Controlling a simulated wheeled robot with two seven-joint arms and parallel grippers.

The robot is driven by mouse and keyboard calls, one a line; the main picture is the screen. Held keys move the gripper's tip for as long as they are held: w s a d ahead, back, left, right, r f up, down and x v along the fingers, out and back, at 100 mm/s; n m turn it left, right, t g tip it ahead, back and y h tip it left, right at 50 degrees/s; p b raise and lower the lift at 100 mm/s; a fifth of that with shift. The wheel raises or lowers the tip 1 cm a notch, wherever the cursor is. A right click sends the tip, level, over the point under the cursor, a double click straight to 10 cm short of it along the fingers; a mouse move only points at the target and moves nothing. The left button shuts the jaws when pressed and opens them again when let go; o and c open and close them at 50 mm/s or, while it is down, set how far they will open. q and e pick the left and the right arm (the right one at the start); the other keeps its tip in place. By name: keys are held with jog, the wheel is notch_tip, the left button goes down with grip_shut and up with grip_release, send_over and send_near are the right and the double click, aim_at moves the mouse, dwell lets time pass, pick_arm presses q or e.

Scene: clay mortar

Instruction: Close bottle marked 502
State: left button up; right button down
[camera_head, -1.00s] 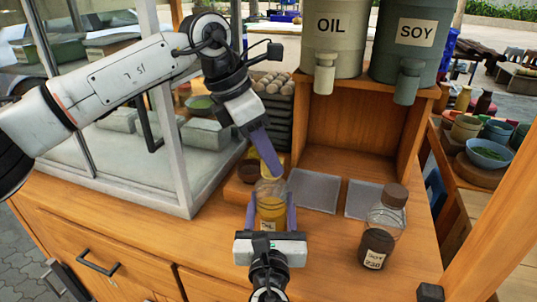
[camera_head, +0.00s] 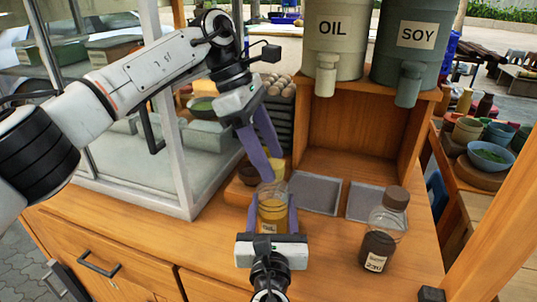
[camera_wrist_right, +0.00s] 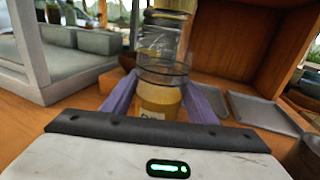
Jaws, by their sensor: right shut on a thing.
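A clear bottle (camera_head: 272,212) with yellow liquid stands upright on the wooden counter. My right gripper (camera_head: 268,222) is shut around its lower body from the front. The bottle also shows in the right wrist view (camera_wrist_right: 160,85), its label partly hidden and its number unreadable.
Two grey trays (camera_head: 318,193) lie behind the bottles. OIL (camera_head: 333,35) and SOY (camera_head: 410,45) dispensers sit on a wooden shelf. A glass case (camera_head: 165,150) stands at left. Counter between the bottles is free.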

pick_arm(q)
jog(key=shift+r, duration=2.25)
jog(key=o, duration=0.6)
jog(key=shift+c, duration=0.2)
pick_arm(e)
jog(key=c, duration=0.6)
grip_release()
jog(key=shift+c, duration=0.2)
pick_arm(q)
jog(key=shift+r, duration=0.15)
pick_arm(e)
jog(key=s, duration=1)
jog(key=shift+s+a, duration=0.1)
jog(key=shift+s, duration=0.1)
